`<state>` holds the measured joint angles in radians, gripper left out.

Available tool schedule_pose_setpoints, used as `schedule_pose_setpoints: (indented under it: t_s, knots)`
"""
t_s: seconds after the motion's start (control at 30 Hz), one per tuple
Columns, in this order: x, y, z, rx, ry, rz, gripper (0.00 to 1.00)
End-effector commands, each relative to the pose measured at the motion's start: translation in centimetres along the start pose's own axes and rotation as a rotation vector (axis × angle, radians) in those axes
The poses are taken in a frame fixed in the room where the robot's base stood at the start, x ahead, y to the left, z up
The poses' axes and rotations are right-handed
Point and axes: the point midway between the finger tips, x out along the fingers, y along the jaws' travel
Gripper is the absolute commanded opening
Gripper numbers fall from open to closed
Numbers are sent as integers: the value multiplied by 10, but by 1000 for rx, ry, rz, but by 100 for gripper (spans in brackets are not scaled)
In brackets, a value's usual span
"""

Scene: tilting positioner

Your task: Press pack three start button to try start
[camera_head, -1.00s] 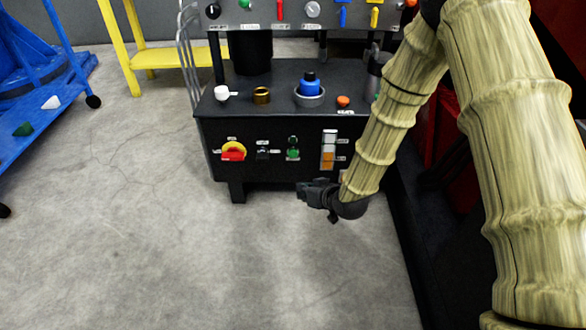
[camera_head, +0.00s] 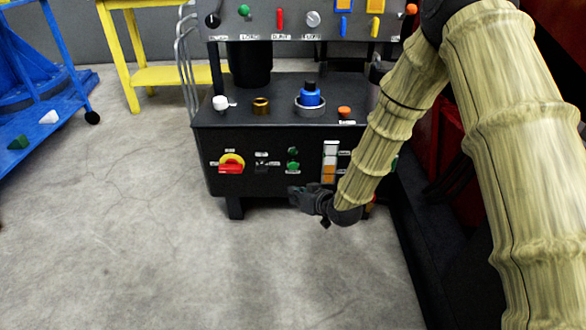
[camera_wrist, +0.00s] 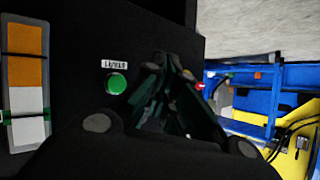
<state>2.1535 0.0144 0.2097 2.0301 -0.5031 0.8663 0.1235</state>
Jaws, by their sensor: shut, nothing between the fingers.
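A black console (camera_head: 215,135) stands ahead. Its front face carries a green button (camera_head: 293,166), the likely start button, left of a white-and-orange indicator strip (camera_head: 329,160). Labels are too small to read surely. My gripper (camera_head: 292,192) is shut and empty, low in front of the console, just below the green button and apart from it as far as I can tell. In the wrist view the green button (camera_wrist: 116,84) shows with a white label above it, left of my closed fingers (camera_wrist: 172,62). The indicator strip is at that view's left edge.
A red-and-yellow switch (camera_head: 231,163) and a black selector (camera_head: 262,168) sit left of the green button. A blue knob (camera_head: 310,95) and an orange button (camera_head: 345,112) are on the console top. A blue rack (camera_head: 45,85) stands at left. The floor in front is clear.

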Motion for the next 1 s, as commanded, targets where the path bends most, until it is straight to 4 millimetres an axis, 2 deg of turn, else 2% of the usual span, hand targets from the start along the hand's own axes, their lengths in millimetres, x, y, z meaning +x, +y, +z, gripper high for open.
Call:
schedule_pose_setpoints:
  t_s: [0.5,0.7,1.0]
  knots:
    - [39,29,-29,0,3,1,0]
    - [50,37,-38,0,2,1,0]
    - [56,41,-41,0,0,1,0]
